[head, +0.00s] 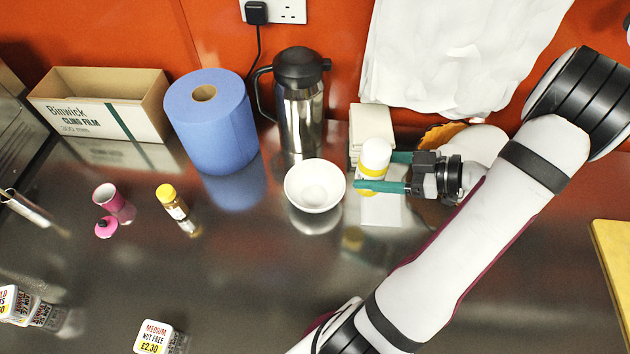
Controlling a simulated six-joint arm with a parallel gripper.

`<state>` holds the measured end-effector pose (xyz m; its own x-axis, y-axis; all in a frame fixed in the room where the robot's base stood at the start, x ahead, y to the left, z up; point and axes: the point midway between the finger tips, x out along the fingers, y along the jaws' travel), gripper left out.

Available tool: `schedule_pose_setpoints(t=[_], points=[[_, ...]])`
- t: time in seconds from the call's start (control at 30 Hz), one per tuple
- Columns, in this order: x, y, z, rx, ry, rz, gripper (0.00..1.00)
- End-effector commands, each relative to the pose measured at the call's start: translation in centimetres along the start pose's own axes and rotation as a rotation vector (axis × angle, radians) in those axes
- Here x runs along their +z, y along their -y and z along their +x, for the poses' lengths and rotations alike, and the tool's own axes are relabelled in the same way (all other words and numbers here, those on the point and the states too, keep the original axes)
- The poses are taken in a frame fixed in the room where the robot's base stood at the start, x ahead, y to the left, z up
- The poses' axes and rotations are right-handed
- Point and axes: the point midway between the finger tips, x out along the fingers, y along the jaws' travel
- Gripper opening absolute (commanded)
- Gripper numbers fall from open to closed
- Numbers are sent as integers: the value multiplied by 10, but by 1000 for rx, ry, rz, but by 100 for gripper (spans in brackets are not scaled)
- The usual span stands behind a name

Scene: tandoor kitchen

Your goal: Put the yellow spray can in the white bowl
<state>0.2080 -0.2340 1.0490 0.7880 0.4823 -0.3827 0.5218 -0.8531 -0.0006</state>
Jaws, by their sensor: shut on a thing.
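The yellow spray can (372,171) has a white top and a yellow band and looks roughly upright. My gripper (378,172) reaches in from the right, its green fingers shut on the can's sides. The fingers hide part of the can, and I cannot tell whether its base touches the counter. The white bowl (300,185) stands just left of the can on the metal counter.
A steel flask (300,108) stands right behind the bowl, with a blue paper roll (211,125) to its left. A stack of pale napkins (368,118) is behind the can. A small yellow-capped bottle (171,201) stands left. The counter in front of the bowl is clear.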

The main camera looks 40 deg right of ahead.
Motion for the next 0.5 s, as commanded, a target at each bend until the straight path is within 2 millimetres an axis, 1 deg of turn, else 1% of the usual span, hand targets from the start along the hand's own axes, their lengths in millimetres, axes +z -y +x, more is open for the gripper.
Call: schedule_pose_setpoints(t=[0.07, 0.17, 0.2, 0.3, 0.4, 0.5], points=[[5, 1, 15, -6, -2, 1, 0], [10, 0, 48, -9, -2, 3, 0], [12, 0, 62, -9, -1, 4, 0], [17, -1, 94, -9, 0, 1, 0], [20, -3, 118, -7, 0, 2, 0], [23, -4, 132, -4, 0, 1, 0]])
